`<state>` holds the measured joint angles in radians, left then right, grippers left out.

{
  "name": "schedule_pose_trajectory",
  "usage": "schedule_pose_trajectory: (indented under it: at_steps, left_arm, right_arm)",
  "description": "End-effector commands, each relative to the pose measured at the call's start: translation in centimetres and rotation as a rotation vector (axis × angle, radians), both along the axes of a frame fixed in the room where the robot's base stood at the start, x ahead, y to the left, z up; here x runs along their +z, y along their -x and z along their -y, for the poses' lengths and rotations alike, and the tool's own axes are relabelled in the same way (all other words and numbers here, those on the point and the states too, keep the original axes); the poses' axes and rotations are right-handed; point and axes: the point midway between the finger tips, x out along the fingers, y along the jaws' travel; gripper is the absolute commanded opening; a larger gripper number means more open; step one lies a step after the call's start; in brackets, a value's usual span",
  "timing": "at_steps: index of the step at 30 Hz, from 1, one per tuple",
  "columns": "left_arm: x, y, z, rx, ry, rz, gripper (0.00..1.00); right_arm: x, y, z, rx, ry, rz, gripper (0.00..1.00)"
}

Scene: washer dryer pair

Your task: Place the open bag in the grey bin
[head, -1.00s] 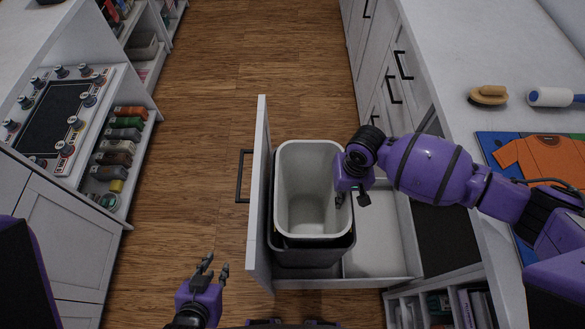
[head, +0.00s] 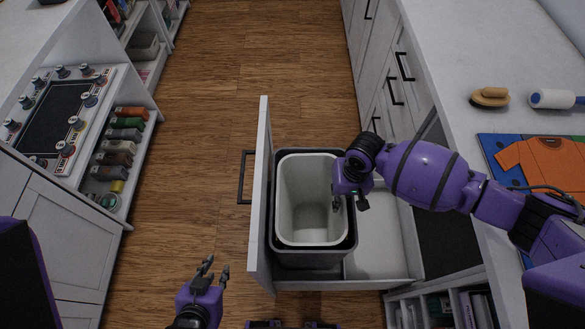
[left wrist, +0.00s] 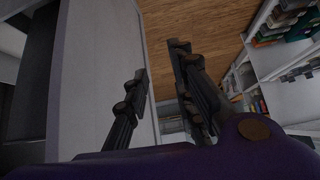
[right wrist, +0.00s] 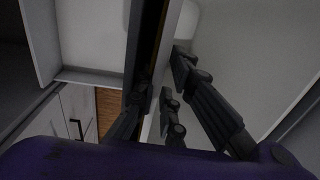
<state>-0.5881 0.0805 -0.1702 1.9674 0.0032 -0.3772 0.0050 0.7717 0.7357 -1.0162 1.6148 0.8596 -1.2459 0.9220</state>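The open bag (head: 312,228) is a pale, stiff-looking liner with a rounded rim. It stands upright inside the dark grey bin (head: 308,258), whose rim shows all around it. In the head view my right gripper (head: 349,204) is at the bag's right rim, fingers pointing down. In the right wrist view its fingers are spread on either side of the bag's wall, and the gripper (right wrist: 160,80) looks open. Contact with the rim is unclear. My left gripper (head: 216,268) is open and empty, low, left of the drawer front; it also shows in the left wrist view (left wrist: 158,62).
The bin sits in a pulled-out white drawer (head: 258,215) with a dark handle (head: 245,178). To the right is a counter (head: 450,50) with a brush (head: 490,97), a lint roller (head: 555,98) and an orange shirt picture (head: 545,160). Shelves stand left; wooden floor between is clear.

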Motion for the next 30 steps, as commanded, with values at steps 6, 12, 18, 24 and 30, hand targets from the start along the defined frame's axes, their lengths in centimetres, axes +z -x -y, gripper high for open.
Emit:
schedule_pose_trajectory:
  at_steps: [6, 12, 18, 24, 30]
  left_arm:
    - [0.0, 0.0, -0.1, -0.003, -0.001, 0.000, 0.23]
    - [0.2, -0.1, 0.0, -0.004, -0.002, 0.004, 0.23]
    - [1.0, -0.7, 0.0, -0.005, 0.000, 0.016, 0.23]
    - [1.5, -1.0, 0.4, -0.008, 0.006, 0.021, 0.23]
    - [1.3, -0.4, 0.4, -0.007, 0.007, 0.008, 0.23]
  right_arm:
    - [-0.1, 0.1, 0.2, -0.002, 0.004, -0.003, 0.12]
    - [0.4, 0.0, 0.2, 0.000, 0.004, -0.001, 0.12]
    - [3.9, -0.2, 0.4, -0.001, 0.003, 0.004, 0.12]
    - [8.5, -0.2, 0.7, 0.000, 0.002, 0.004, 0.12]
    - [11.8, -0.2, 0.9, -0.001, 0.002, 0.002, 0.12]
